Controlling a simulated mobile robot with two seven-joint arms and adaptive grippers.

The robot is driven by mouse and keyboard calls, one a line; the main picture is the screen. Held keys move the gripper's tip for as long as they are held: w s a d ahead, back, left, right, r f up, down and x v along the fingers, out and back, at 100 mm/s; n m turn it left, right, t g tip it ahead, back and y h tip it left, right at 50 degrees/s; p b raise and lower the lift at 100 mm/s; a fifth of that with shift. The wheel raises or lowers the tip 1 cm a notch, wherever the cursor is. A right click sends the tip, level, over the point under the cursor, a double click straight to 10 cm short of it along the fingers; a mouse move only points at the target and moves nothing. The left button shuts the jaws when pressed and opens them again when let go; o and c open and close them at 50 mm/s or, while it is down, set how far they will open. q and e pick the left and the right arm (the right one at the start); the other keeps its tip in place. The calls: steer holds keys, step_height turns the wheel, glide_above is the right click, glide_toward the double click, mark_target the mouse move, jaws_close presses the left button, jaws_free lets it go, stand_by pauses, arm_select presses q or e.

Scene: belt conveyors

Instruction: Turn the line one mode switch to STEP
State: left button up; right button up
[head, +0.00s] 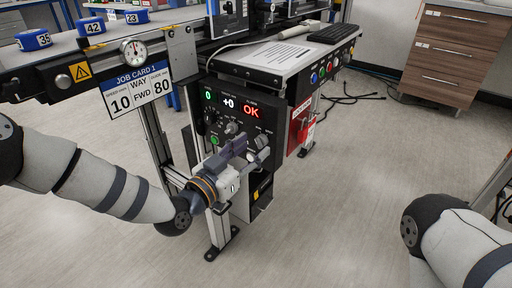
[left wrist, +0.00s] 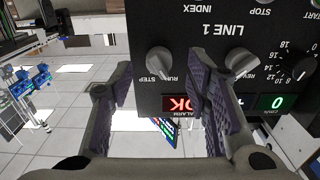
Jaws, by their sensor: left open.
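The line one panel (head: 222,112) is a black box with a lit display, knobs and a green button. It shows upside down in the left wrist view (left wrist: 205,20). Its RUN/STEP mode switch (left wrist: 159,62) is a grey knob; its pointer seems to lean toward RUN, but I cannot be sure. My left gripper (head: 252,147) is open in front of the panel. In the left wrist view its fingers (left wrist: 161,76) stand on either side of the mode switch in the picture, with no clear contact. My right gripper is out of view.
A second grey knob (left wrist: 241,62) marked REV sits beside the mode switch. A job card (head: 138,88) hangs left of the panel. A red box (head: 299,126) is at its right. A keyboard (head: 332,33) lies on the ledge above. The floor in front is clear.

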mark_target(260, 142)
arm_select(q)
steer(key=shift+x, duration=1.2)
jaws_close()
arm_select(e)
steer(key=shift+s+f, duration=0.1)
arm_select(q)
steer(key=shift+r+m+p, duration=0.15)
steer(key=shift+m+p, duration=0.3)
steer(key=shift+m, duration=0.65)
steer(key=m+p, duration=0.1)
steer(key=m, duration=0.2)
steer(key=shift+m, duration=0.3)
steer(key=m+p, duration=0.1)
steer(key=m, duration=0.3)
steer(key=shift+m+p, duration=0.3)
steer(key=shift+m, duration=0.7)
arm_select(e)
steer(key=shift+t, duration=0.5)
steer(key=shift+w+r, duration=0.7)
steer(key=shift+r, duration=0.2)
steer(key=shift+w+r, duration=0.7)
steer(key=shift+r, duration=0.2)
arm_select(q)
steer(key=shift+a, duration=0.1)
